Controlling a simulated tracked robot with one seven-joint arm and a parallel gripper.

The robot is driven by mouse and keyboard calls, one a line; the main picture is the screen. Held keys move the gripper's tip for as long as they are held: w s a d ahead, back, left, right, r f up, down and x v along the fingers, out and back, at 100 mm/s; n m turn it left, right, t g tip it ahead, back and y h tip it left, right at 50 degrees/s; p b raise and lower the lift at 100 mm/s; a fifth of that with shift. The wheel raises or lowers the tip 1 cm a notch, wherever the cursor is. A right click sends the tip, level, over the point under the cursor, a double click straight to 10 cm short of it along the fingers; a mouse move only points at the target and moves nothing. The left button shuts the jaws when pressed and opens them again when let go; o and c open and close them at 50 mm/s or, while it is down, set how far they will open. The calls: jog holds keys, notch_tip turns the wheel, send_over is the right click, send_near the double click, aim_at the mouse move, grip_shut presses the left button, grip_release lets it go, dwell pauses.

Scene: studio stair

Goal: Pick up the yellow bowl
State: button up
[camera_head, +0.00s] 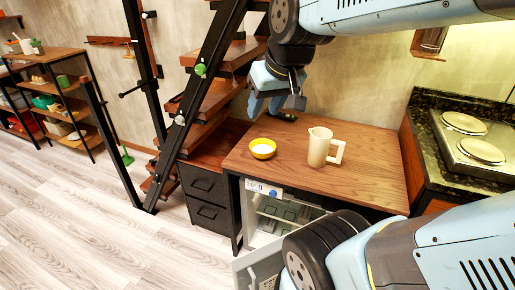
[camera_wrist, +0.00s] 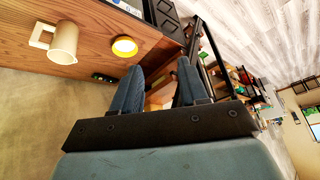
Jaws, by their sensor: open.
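The yellow bowl (camera_head: 263,149) sits upright on the wooden counter top, near its left edge, and its inside looks white. It also shows in the wrist view (camera_wrist: 125,46), just beyond and to the left of the fingers. My gripper (camera_head: 275,105) is above the back left of the counter, higher than the bowl and apart from it. In the wrist view its two fingers (camera_wrist: 157,85) are spread with nothing between them.
A cream pitcher (camera_head: 319,147) stands right of the bowl; it shows in the wrist view (camera_wrist: 63,43). A small fridge (camera_head: 285,212) stands open below. Stairs (camera_head: 212,98) rise on the left, and a stove (camera_head: 475,140) is at right.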

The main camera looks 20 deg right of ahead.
jog(key=w+d+f+y, duration=0.1)
jog(key=w+f, duration=0.4)
jog(key=w, duration=0.3)
jog(key=w+f, duration=0.5)
jog(key=w, duration=0.2)
jog(key=n+h, duration=0.1)
jog(key=h, duration=0.3)
send_near(263, 151)
jog(key=shift+g, duration=0.4)
jog(key=shift+w+a+f, duration=0.35)
jog(key=shift+a+f, duration=0.3)
jog(key=shift+f, duration=0.15)
jog(key=shift+w+a+f, duration=0.3)
jog(key=shift+a+f, duration=0.35)
jog(key=shift+f, duration=0.15)
jog(key=shift+w+a+f, duration=0.35)
jog(key=shift+a+f, duration=0.35)
jog(key=shift+f, duration=0.15)
grip_shut()
